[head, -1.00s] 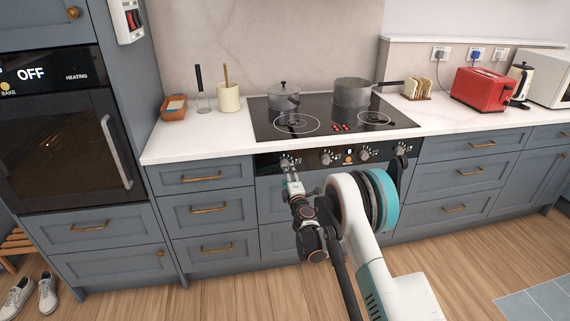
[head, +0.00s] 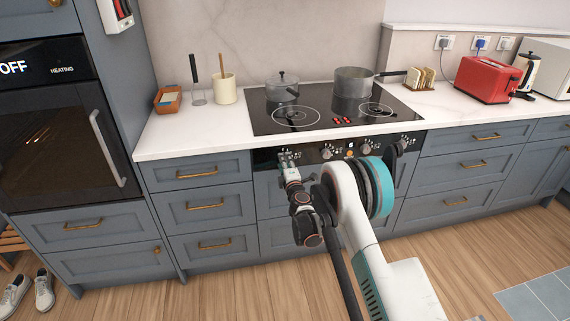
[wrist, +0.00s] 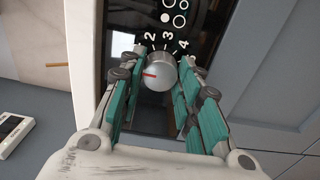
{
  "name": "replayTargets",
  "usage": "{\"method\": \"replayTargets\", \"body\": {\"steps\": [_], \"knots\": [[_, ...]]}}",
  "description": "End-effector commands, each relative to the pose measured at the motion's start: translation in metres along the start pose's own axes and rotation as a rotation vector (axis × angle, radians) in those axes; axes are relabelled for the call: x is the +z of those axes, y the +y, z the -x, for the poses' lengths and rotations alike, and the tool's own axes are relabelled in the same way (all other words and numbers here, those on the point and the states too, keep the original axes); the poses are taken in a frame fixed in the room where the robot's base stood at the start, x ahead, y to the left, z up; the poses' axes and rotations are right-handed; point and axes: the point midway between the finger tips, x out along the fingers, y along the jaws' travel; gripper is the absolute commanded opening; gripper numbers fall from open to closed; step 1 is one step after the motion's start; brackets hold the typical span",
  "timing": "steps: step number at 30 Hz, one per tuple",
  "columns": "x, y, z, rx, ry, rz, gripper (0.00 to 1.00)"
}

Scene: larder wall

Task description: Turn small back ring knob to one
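In the wrist view a round silver ring knob (wrist: 160,73) on the black control panel has a red pointer line aimed left. The figures 2, 3 and 4 show around its upper side; any marking at the pointer is not visible. My gripper (wrist: 161,80) has its two teal fingers on either side of this knob, and they look open around it without a clear grip. In the head view my gripper (head: 285,160) is at the left end of the cooker panel (head: 265,157), where it partly hides the leftmost knob.
More knobs (head: 327,153) sit along the panel to the right of my gripper. Above is the black hob (head: 262,118) with a lidded pot (head: 283,90) and a saucepan (head: 353,83). Blue drawers (head: 205,204) flank the cooker.

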Motion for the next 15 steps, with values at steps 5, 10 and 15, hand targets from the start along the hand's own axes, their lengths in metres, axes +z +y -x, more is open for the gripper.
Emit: {"method": "replayTargets", "body": {"steps": [5, 10, 15], "knots": [[0.0001, -0.0003, 0.0001, 0.0, 0.0, -0.004, 0.07], [0.0001, -0.0004, 0.0001, 0.0, 0.0, -0.045, 0.07], [0.0002, -0.0005, 0.0002, 0.0, 0.0, -0.137, 0.07]]}}
